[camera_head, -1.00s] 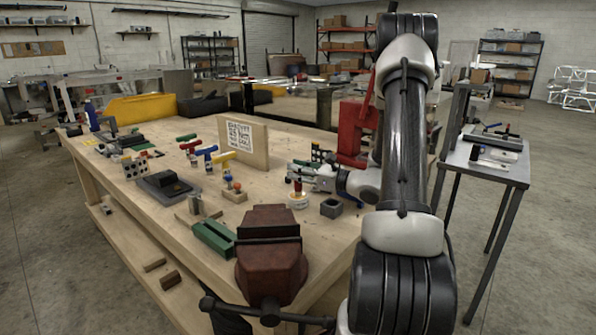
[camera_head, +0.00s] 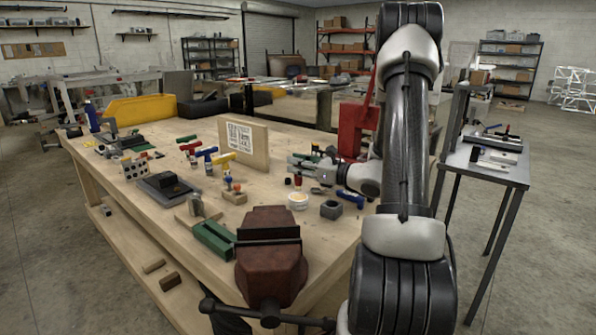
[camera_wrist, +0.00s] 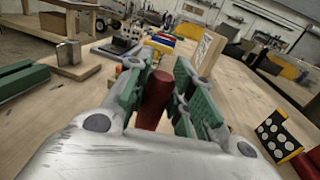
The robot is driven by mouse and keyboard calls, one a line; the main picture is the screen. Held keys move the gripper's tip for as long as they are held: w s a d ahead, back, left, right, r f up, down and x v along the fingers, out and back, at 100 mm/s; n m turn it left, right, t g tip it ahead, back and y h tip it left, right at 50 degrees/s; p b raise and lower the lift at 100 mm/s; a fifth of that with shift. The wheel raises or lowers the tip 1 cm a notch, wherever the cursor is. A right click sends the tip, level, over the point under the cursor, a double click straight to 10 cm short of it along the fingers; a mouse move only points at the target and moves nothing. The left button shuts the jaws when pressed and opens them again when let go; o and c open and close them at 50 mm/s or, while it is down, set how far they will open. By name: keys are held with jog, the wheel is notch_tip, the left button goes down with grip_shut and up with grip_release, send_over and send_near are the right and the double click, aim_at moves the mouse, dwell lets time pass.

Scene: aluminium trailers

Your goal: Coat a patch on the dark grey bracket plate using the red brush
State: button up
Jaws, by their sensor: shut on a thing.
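My gripper (camera_head: 298,168) is over the right part of the workbench, shut on the red brush. The brush's red handle (camera_wrist: 154,98) stands upright between the green finger pads in the wrist view. In the head view a small red part of the brush (camera_head: 298,181) shows under the fingers, just above a white pot (camera_head: 298,201) with a yellowish top. The bristles are not clear. A dark grey plate with a raised black block (camera_head: 168,186) lies on the bench to the left. A similar dark plate (camera_head: 127,143) lies farther back; I cannot tell which is the bracket plate.
A brown-red vise (camera_head: 270,262) and a green block (camera_head: 214,238) are at the near edge. A grey square block (camera_head: 331,209) is right of the pot. A wooden board with printed codes (camera_head: 245,143) stands mid-bench.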

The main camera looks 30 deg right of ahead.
jog(key=shift+r, duration=2.2)
